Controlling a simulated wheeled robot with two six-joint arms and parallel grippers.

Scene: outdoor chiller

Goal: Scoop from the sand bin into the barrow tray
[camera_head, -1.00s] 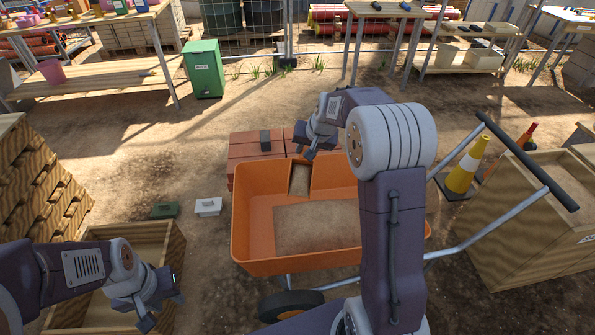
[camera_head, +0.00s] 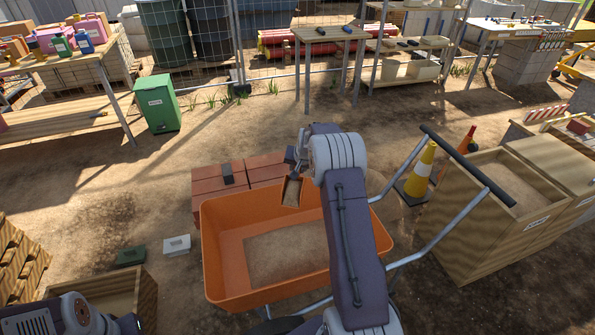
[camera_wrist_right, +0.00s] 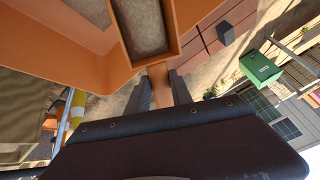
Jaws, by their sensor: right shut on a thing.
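The orange barrow tray (camera_head: 222,260) stands in the middle of the head view, with a flat patch of sand (camera_head: 285,255) on its floor. My right gripper (camera_head: 296,165) is shut on the handle of an orange scoop (camera_head: 291,192) over the tray's far side. In the right wrist view, the scoop (camera_wrist_right: 174,22) holds speckled tan sand, and its handle sits between the fingers (camera_wrist_right: 158,88). The sand bin (camera_head: 478,225), a wooden box with sand inside, stands at the right. My left arm shows at the bottom left; its gripper fingers are cut off by the frame edge.
Red-brown blocks (camera_head: 215,180) lie just behind the tray. The barrow handles (camera_head: 465,165) reach toward the bin, near a yellow-and-white cone (camera_head: 421,170). A wooden crate (camera_head: 145,300) stands at lower left. Open ground lies beyond the blocks.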

